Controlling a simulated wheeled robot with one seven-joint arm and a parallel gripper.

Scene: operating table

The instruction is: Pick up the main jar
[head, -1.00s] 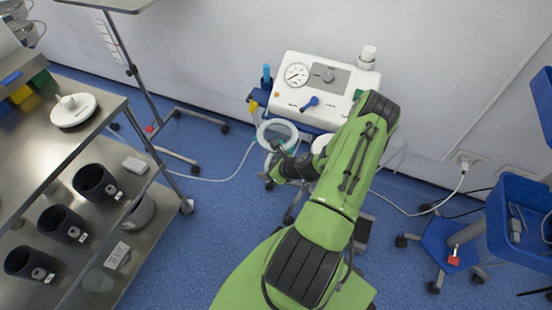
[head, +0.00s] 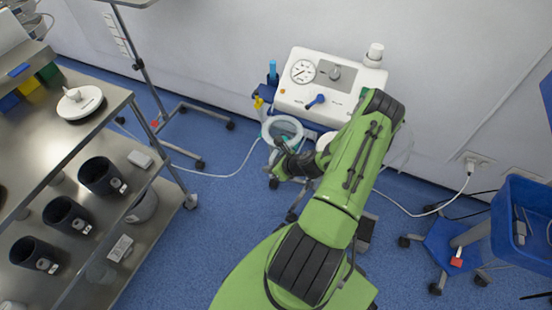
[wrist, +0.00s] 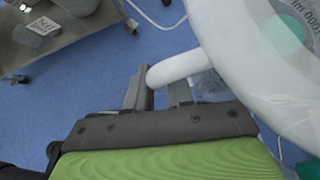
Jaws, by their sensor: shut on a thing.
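The main jar (head: 283,130) is a clear vessel with a pale round rim. It is at the front left of the white suction unit in the head view. In the wrist view, the large whitish jar (wrist: 245,45), with volume print, fills the upper right. A white tubular handle (wrist: 182,68) reaches left from it. My gripper (wrist: 162,82) has its two grey fingers on either side of this handle and is shut on it. In the head view, my gripper (head: 277,162) is just below the jar. The jar's lower part is largely hidden by my gripper.
The white suction unit (head: 330,88) stands against the wall behind the jar. A steel shelf (head: 121,98) with dark pots is at left. A blue basket trolley (head: 507,225) is at right. Blue floor (head: 225,215) lies open between shelf and arm.

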